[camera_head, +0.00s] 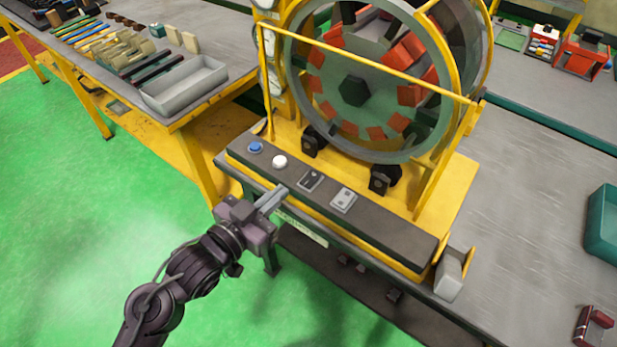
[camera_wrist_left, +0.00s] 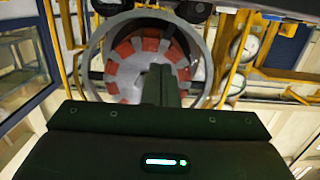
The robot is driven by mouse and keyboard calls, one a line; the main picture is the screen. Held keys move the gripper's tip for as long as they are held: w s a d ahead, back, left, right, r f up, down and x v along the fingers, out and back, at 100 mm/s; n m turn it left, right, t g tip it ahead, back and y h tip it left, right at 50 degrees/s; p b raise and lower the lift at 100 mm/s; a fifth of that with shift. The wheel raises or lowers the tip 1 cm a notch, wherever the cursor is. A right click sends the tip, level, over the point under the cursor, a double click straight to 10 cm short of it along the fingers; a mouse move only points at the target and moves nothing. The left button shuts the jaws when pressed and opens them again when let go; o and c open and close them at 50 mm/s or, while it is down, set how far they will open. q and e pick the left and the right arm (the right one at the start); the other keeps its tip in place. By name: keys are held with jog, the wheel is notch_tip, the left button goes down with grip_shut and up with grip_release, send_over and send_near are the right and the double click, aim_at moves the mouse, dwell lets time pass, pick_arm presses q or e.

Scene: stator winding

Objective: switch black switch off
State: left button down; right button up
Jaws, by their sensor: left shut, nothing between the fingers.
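The black switch (camera_head: 310,180) sits on a light plate on the dark top of the yellow control panel (camera_head: 390,226), between a white button and a second switch plate. My left gripper (camera_head: 281,190) is at the panel's front edge, just left of and in front of the black switch, with its fingers shut and empty. Whether the fingertips touch the panel I cannot tell. In the left wrist view the shut fingers (camera_wrist_left: 160,85) point toward the stator ring; the switch is not visible there. My right gripper is not in view.
A blue button (camera_head: 255,147) and a white button (camera_head: 280,161) lie left of the switch, and a light switch plate (camera_head: 343,200) lies right. The large stator ring (camera_head: 440,120) stands behind the panel. A grey tray (camera_head: 185,88) is on the left table. Green floor is open in front.

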pick_arm(q)
jog(key=p, duration=0.3)
send_over(308, 185)
jog(key=shift+s+a+f, duration=0.15)
jog(key=shift+s+f, duration=0.15)
jog(key=f, duration=0.2)
jog(key=shift+w+d+f, duration=0.2)
jog(key=shift+w+f, duration=0.05)
jog(key=shift+f, duration=1)
